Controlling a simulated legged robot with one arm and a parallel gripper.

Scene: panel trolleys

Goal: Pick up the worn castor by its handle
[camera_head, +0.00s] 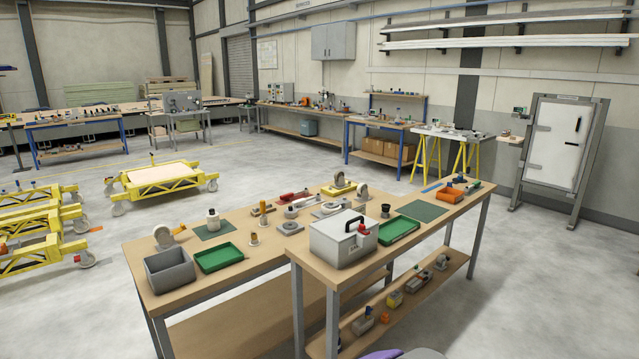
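A castor with a pale wheel (163,236) stands near the left end of the front workbench, behind a grey bin. An orange-brown part (180,229) sticks out on its right side and may be its handle. A second pale wheel (361,191) stands farther back on the bench, beside a yellow block (338,187). At this size I cannot tell which castor is worn. My gripper is not in view. Only a purple and grey sliver shows at the bottom edge.
The grey bin (170,283), green trays (218,258) and a grey lidded box (343,241) crowd the workbench (262,262). A lower shelf (405,311) holds small parts. Yellow trolleys (162,183) stand at left. Concrete floor is clear right of the bench.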

